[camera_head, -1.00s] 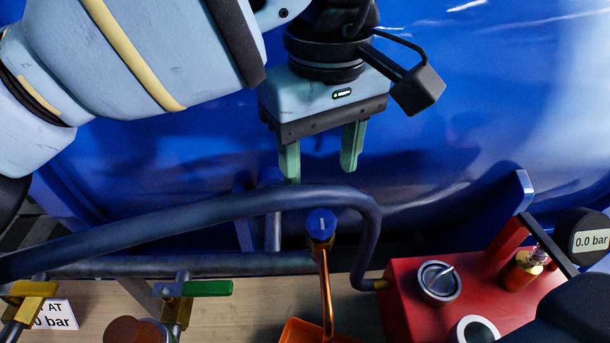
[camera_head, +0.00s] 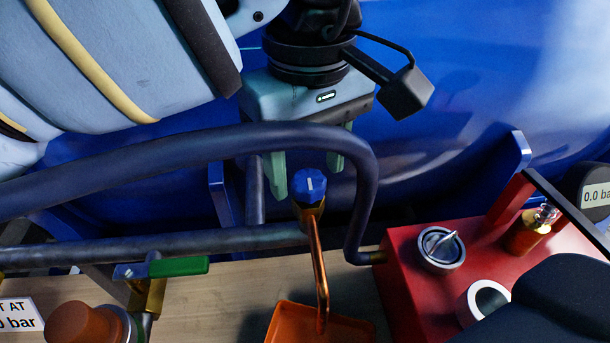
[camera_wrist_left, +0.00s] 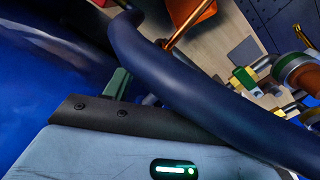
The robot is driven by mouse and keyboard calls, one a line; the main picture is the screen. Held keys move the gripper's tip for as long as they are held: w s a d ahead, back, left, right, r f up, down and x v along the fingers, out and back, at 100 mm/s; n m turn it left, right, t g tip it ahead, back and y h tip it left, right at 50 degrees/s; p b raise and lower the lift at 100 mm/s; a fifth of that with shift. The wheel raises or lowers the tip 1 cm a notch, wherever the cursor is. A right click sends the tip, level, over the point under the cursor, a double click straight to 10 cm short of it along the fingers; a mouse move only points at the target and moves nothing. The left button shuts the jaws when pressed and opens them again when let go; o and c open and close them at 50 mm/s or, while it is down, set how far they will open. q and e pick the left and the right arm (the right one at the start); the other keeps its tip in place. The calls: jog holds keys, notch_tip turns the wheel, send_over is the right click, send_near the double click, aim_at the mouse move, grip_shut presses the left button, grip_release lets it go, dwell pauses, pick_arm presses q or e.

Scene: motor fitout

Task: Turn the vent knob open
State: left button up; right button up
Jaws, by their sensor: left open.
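The vent knob is most likely the blue knob (camera_head: 309,187) with a white line on top, on a brass fitting above a copper pipe in the head view. My left gripper (camera_head: 307,172) is open and empty, pointing down. Its green fingers show below the dark hose (camera_head: 200,155), which crosses in front of them. In the picture the fingertips lie to either side of the knob's top; I cannot tell whether they are level with it in depth. In the left wrist view one green finger (camera_wrist_left: 115,84) shows, and the hose hides the knob. My right gripper is not seen.
A red box (camera_head: 405,285) with a silver knob (camera_head: 440,247) and a gauge (camera_head: 596,190) stands at right. A green-handled valve (camera_head: 180,267) is at left. An orange funnel-like tray (camera_head: 290,325) lies below the copper pipe. The blue tank (camera_head: 450,100) fills the back.

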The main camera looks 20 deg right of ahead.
pick_arm(q)
jog(key=shift+f, duration=0.4)
jog(key=c, duration=1)
jog(key=shift+o, duration=0.2)
